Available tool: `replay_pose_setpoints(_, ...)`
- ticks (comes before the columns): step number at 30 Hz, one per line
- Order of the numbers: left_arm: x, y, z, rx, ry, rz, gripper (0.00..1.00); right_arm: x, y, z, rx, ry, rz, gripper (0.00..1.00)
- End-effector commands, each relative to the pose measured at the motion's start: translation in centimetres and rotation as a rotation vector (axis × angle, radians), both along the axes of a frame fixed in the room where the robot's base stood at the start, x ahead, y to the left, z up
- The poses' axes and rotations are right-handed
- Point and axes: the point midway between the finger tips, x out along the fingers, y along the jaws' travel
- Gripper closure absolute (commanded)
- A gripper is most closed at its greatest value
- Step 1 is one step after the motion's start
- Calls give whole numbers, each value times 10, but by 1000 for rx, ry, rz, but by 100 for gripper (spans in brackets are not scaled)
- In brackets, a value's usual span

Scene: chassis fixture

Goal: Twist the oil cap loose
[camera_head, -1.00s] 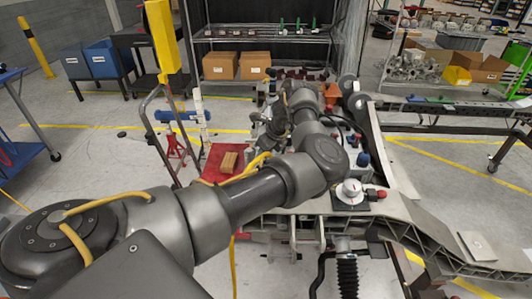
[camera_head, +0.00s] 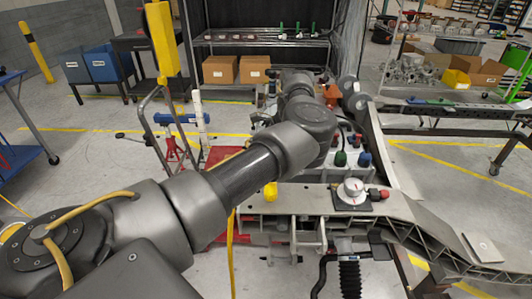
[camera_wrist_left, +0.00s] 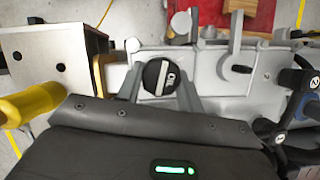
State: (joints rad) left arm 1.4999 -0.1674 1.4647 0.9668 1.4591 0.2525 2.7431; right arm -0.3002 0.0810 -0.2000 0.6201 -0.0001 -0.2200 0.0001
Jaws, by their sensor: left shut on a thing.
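The oil cap (camera_wrist_left: 160,77), a round black cap with a pale bar across it, sits on a light grey metal housing (camera_wrist_left: 215,75) in the left wrist view. My left gripper (camera_wrist_left: 159,85) has its grey fingers on both sides of the cap and is shut on it. In the head view my left arm hides the cap and the gripper. My right gripper is in neither view.
A metal block (camera_wrist_left: 50,60) and a yellow part lie left of the gripper in the wrist view. In the head view, a white dial (camera_head: 352,190) and a red knob sit on the chassis (camera_head: 400,208).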

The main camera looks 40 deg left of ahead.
Motion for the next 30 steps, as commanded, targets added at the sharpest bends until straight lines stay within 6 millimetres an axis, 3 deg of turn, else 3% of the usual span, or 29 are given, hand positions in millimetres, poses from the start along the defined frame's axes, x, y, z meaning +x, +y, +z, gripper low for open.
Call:
replay_pose_setpoints(3, 2, 0, -4, -8, -1, 137, 90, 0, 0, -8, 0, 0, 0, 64)
replay_pose_setpoints(13, 1, 0, -5, -4, 1, 225, 90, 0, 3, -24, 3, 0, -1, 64)
replay_pose_setpoints(30, 1, -1, 0, -4, 2, 239, 90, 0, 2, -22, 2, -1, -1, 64)
